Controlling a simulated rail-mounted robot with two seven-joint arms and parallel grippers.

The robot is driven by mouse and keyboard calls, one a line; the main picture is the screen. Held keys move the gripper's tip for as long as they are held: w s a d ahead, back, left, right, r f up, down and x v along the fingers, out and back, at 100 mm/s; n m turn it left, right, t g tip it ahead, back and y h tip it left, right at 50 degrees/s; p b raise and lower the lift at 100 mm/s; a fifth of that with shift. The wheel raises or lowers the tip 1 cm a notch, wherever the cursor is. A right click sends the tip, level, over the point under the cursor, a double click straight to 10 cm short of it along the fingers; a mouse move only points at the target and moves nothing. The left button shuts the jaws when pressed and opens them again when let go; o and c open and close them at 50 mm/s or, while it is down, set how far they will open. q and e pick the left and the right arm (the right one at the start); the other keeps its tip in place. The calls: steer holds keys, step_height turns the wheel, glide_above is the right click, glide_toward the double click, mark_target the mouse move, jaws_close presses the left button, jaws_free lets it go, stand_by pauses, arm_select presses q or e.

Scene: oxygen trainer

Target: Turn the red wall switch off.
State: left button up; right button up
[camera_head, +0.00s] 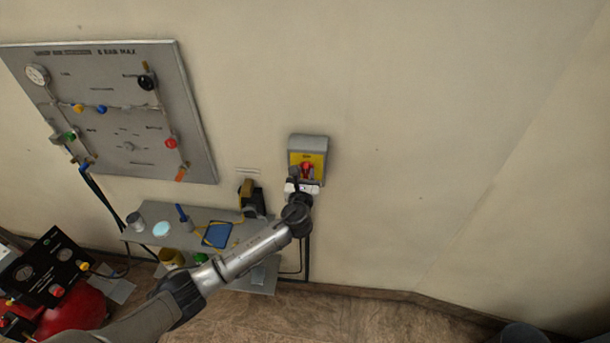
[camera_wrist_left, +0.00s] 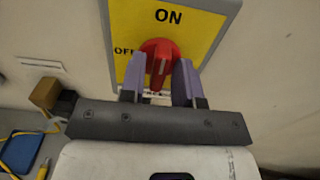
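The red wall switch (camera_head: 306,168) is a rotary knob on a yellow plate in a grey box on the wall. In the left wrist view the knob (camera_wrist_left: 160,62) has its pale mark upright, towards the word ON above it; OFF is lettered to its left. My left gripper (camera_head: 303,181) is at the switch from below. My right gripper is not in view.
A grey gauge panel (camera_head: 130,128) with coloured valves hangs on the wall at left. Below it a grey shelf (camera_head: 150,213) holds a cup, a blue tablet and other items. Red equipment (camera_head: 75,305) stands at lower left. The wall right of the switch is bare.

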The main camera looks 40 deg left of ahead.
arm_select(q)
jaws_close()
steer(key=shift+f+n, duration=0.1)
steer(key=shift+n, duration=1.1)
steer(key=n+b, duration=0.1)
steer(key=n, duration=0.3)
steer(key=shift+s+n+b, duration=0.1)
steer(key=shift+n+b, duration=0.2)
steer(key=shift+b, duration=0.05)
steer(key=n+b, duration=0.2)
steer(key=n, duration=0.3)
steer(key=n+b, duration=0.2)
steer(key=n, duration=0.3)
steer(key=shift+a+f+n, duration=0.15)
steer(key=shift+a+n, duration=0.05)
steer(key=shift+n, duration=0.2)
